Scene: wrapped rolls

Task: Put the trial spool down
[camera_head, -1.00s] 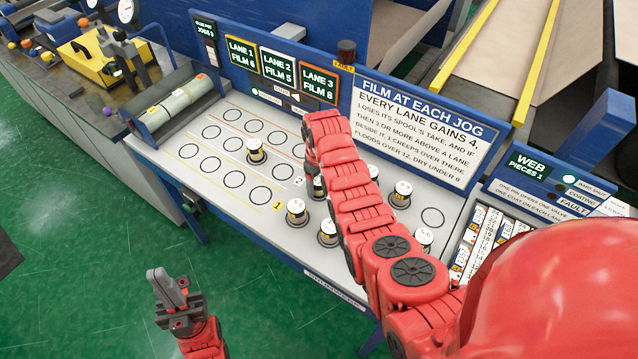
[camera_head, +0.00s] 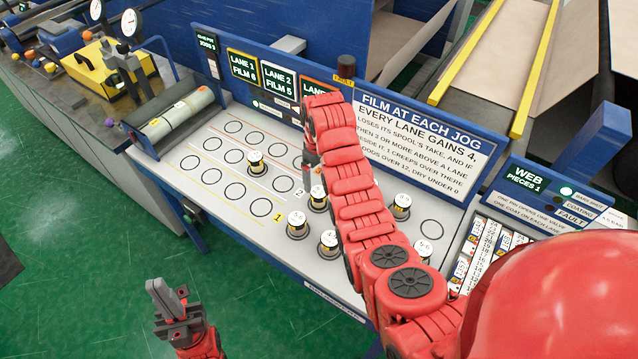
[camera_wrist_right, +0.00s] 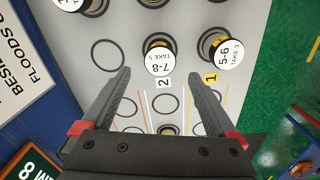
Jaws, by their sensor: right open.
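A spool (camera_head: 257,163) with a white top stands upright on a circle of the white board (camera_head: 215,215). It is apart from the other spools, and which one is the trial spool I cannot tell. My right gripper (camera_wrist_right: 160,75) is open and empty above the board. Between and beyond its fingertips in the right wrist view is a spool marked 7-8, TAKE 5 (camera_wrist_right: 160,58); one marked 5-6, TAKE 3 (camera_wrist_right: 225,52) stands to its right. A dark spool part (camera_wrist_right: 168,130) shows at the palm's edge. My left gripper (camera_head: 166,298) is shut and empty, over the floor.
More spools stand near the board's front, such as this one (camera_head: 328,243) and one farther right (camera_head: 402,205). Several circles (camera_head: 234,190) on the board are bare. Upright signs (camera_head: 280,85) line its back. A roller (camera_head: 180,115) lies at the left end.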

